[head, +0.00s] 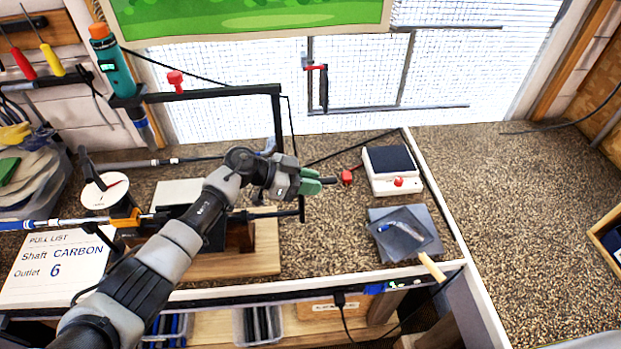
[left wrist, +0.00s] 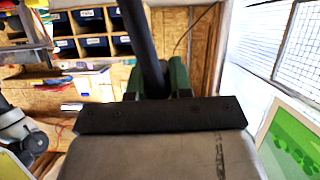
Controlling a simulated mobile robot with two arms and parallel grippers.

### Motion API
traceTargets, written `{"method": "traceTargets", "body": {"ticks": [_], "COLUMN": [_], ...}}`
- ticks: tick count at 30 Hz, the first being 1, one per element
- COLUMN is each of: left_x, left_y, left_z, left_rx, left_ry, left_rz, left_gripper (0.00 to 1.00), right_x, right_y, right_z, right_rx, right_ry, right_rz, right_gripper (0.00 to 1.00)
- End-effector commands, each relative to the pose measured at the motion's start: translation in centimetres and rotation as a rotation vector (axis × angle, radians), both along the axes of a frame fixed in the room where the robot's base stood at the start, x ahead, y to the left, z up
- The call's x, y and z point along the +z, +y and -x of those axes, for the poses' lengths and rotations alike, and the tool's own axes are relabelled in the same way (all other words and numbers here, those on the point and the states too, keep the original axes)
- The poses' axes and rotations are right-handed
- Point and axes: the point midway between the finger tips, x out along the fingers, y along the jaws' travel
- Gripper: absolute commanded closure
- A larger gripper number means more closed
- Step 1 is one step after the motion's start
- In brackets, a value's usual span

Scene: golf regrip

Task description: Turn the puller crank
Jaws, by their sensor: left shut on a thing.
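My left gripper (head: 312,184) reaches in from the left over the bench, its green fingers shut on a dark bar that looks like the puller crank handle (head: 328,181). In the left wrist view the green fingers (left wrist: 160,82) close around this dark bar (left wrist: 140,38), which runs up out of the picture. The puller, on a wooden base (head: 262,262), stands below my left forearm and is partly hidden by it. A thin rod (head: 270,214) runs from it toward the right. My right gripper is out of view.
A dial gauge (head: 104,190) and a pull list card (head: 50,268) are at the left. A small scale (head: 390,168) and a grey tray (head: 440,228) with a brush lie to the right. A black frame (head: 210,93) rises behind.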

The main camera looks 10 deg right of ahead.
Motion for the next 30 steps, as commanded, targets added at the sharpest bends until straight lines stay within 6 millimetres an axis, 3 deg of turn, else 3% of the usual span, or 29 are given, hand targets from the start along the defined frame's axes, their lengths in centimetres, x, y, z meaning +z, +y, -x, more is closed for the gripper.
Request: {"method": "traceTargets", "body": {"ticks": [8,9,13,23,30], "left_x": [0.1,0.1,0.1,0.1,1.2], "left_y": [0.1,0.1,0.1,0.4,3.9], "left_z": [-0.1,-0.1,-0.1,-0.1,-0.3], "left_rx": [0.002,0.002,0.001,0.002,0.003], "left_ry": [-0.004,-0.004,-0.003,-0.001,-0.006], "left_rz": [0.001,0.001,0.001,0.0,-0.002], "left_gripper": [1.0,0.75,0.55,0.55,0.55], "right_x": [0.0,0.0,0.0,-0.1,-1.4], "right_y": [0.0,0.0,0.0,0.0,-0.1], "right_z": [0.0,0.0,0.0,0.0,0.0], "right_rx": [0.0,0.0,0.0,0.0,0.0], "right_ry": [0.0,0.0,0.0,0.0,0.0], "right_rz": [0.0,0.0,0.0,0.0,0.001], "right_gripper": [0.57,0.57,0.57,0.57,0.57]}}
